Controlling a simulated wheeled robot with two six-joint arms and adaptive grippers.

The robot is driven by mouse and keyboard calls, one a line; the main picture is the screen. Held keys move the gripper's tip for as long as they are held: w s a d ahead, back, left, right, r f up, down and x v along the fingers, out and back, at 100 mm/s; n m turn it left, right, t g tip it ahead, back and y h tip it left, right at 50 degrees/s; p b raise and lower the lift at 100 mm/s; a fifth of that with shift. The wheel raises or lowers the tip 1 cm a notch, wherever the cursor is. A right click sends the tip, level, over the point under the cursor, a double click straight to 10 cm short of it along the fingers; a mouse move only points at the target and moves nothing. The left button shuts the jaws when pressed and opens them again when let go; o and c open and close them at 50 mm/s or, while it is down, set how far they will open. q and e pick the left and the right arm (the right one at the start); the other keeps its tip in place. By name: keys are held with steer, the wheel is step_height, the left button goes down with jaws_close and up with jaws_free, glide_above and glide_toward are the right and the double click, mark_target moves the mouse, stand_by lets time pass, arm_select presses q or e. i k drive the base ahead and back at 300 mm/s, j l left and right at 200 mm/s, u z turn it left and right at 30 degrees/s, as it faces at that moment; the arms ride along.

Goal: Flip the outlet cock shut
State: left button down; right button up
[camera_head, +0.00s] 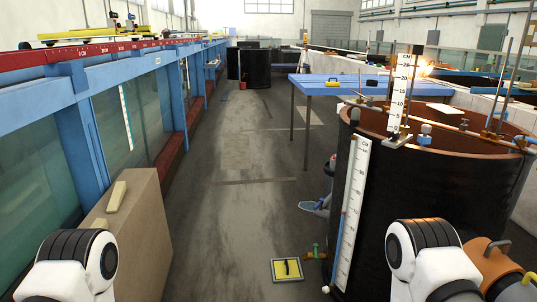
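A small brass cock with a green lever (315,251) sits low at the foot of the big dark round tank (420,190), on its left side. The green lever looks upright, but it is too small to tell its exact turn. A yellow-bordered plate with a dark mark (287,269) lies on the floor just left of the cock. White and black links of both my arms show at the bottom left and bottom right. Neither gripper shows in this view.
A white scale (352,205) stands along the tank's left side. A tan box (139,245) stands at left beside the blue-framed glass flume (78,135). A blue table (328,86) stands behind the tank. An orange cylinder (492,261) is at bottom right. The grey aisle floor is mostly clear.

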mark_target(320, 204)
steer(key=i+j+z, duration=0.15)
steer(key=i+z, duration=0.25)
steer(key=i, duration=0.3)
steer(key=i+j+z, duration=0.45)
steer(key=i, duration=0.25)
steer(key=i+j+z, duration=0.4)
steer(key=i+j, duration=0.15)
steer(key=i+j+z, duration=0.45)
steer(key=j, duration=0.15)
steer(key=i+j+z, duration=0.25)
steer(key=j, duration=0.15)
steer(key=j+z, duration=0.25)
steer(key=i+j, duration=0.05)
steer(key=j, duration=0.05)
